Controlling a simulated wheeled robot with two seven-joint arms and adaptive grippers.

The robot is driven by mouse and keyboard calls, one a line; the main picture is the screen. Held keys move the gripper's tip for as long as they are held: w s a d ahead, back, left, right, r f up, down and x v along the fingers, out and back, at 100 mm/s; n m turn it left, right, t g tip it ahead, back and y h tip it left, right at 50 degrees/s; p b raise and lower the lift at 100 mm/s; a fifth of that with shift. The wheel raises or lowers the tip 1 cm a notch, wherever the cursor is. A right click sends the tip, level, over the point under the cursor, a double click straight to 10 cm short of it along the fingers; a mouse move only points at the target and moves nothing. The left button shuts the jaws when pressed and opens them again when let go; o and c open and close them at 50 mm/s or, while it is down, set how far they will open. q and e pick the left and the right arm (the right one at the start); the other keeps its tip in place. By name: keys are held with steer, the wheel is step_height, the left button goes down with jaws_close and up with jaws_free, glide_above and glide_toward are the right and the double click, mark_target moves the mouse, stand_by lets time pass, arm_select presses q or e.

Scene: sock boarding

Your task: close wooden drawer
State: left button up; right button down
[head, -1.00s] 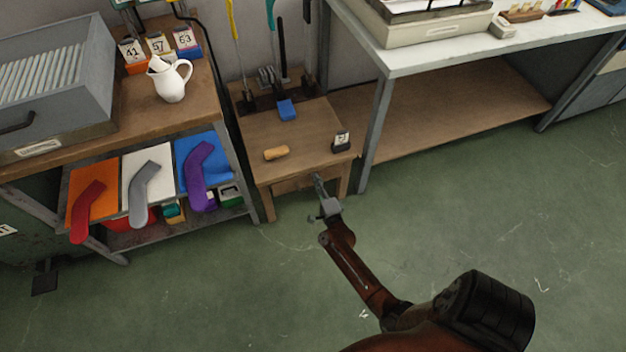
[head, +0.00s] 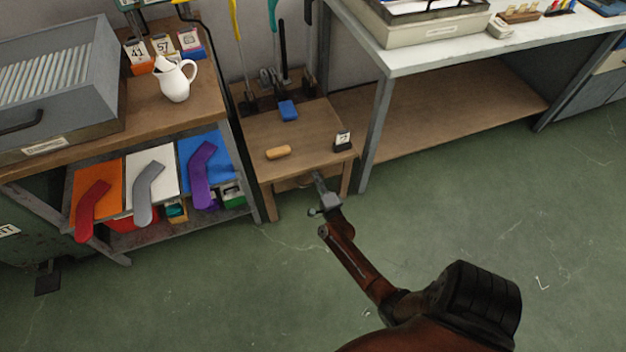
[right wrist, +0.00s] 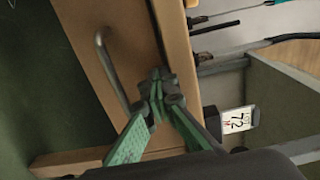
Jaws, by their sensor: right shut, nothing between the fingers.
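The small wooden table (head: 262,135) stands between the two benches, and the wooden drawer (head: 287,184) is under its top. In the right wrist view the drawer front (right wrist: 85,35) shows as a plain wooden panel with a curved metal handle (right wrist: 112,70). I cannot tell whether the drawer is fully flush. My right gripper (head: 318,177) is at the drawer front, below the tabletop edge. In the right wrist view its green fingers (right wrist: 157,88) are shut and empty, with the tips at the panel beside the handle; contact is unclear. My left gripper is out of view.
On the small table lie a blue block (head: 289,110), a tan piece (head: 278,152) and a number card holder (head: 342,141). The left bench (head: 215,105) and the right bench's leg (head: 376,135) flank it closely. The green floor (head: 470,215) in front is open.

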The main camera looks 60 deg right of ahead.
steer(key=shift+d+r, duration=0.3)
steer(key=shift+r, duration=0.1)
steer(key=v, duration=0.8)
steer(key=shift+a+f, duration=0.25)
steer(key=shift+f, duration=0.1)
